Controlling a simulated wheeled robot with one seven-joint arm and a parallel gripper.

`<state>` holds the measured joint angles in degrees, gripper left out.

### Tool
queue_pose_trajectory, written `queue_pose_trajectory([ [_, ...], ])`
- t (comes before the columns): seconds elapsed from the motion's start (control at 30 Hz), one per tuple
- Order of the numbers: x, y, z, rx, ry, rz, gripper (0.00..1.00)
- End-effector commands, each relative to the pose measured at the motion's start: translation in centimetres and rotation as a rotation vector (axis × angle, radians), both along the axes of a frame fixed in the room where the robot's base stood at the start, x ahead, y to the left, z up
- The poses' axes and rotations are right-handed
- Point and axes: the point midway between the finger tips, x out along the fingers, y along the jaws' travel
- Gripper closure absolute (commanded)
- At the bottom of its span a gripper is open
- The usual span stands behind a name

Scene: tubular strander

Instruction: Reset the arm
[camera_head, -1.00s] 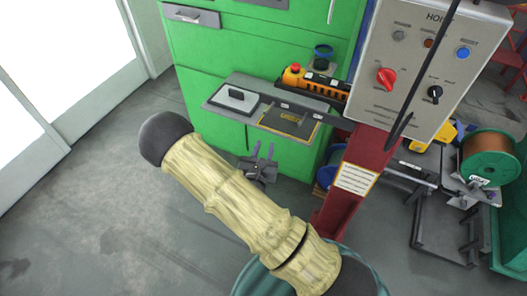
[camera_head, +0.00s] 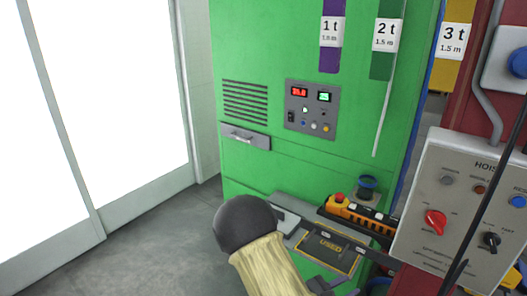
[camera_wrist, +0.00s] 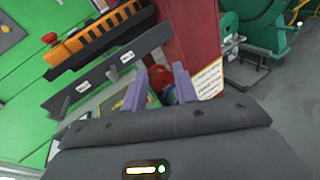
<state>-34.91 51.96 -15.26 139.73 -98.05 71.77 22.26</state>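My gripper (camera_wrist: 159,84) shows in the wrist view with its two fingers apart. It holds nothing; a red and blue thing shows beyond the gap, too small to make out. In the head view my arm rises from the bottom edge, bent at a dark elbow, and only a dark part of the gripper shows at the bottom edge. The gripper is in front of the green cabinet (camera_head: 300,50), low and close to the red post (camera_wrist: 187,35).
A shelf on the cabinet carries a tray marked USED (camera_head: 325,250) and an orange pendant (camera_head: 362,215) with a red button. The grey hoist control box (camera_head: 455,215) stands at right, with a hanging black cable. Open floor (camera_head: 150,250) lies at left.

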Motion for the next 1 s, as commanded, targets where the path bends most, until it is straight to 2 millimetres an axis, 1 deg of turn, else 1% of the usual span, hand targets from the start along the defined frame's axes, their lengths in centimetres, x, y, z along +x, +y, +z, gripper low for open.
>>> queue_pose_trajectory([
  [0.03,-1.5,-1.3,0.5,0.060,-0.015,-0.110,0.71],
  [0.1,-3.8,-2.5,0.8,0.144,-0.032,-0.255,0.71],
  [0.23,-7.9,-3.5,1.0,0.322,-0.070,-0.509,0.71],
  [0.3,-9.8,-3.4,0.9,0.428,-0.097,-0.634,0.71],
  [0.37,-11.2,-2.9,0.8,0.525,-0.128,-0.736,0.71],
  [0.4,-12.0,-2.4,0.7,0.592,-0.149,-0.799,0.71],
  [0.5,-13.4,-0.9,0.7,0.764,-0.215,-0.946,0.71],
  [0.6,-14.0,0.9,1.0,0.942,-0.298,-1.074,0.71],
  [0.7,-13.8,2.8,1.7,1.127,-0.399,-1.180,0.71],
  [0.77,-13.3,3.8,2.4,1.238,-0.468,-1.232,0.71],
  [0.9,-11.6,5.6,4.7,1.485,-0.651,-1.319,0.71],
  [1.0,-10.4,6.2,6.2,1.609,-0.763,-1.351,0.71],
])
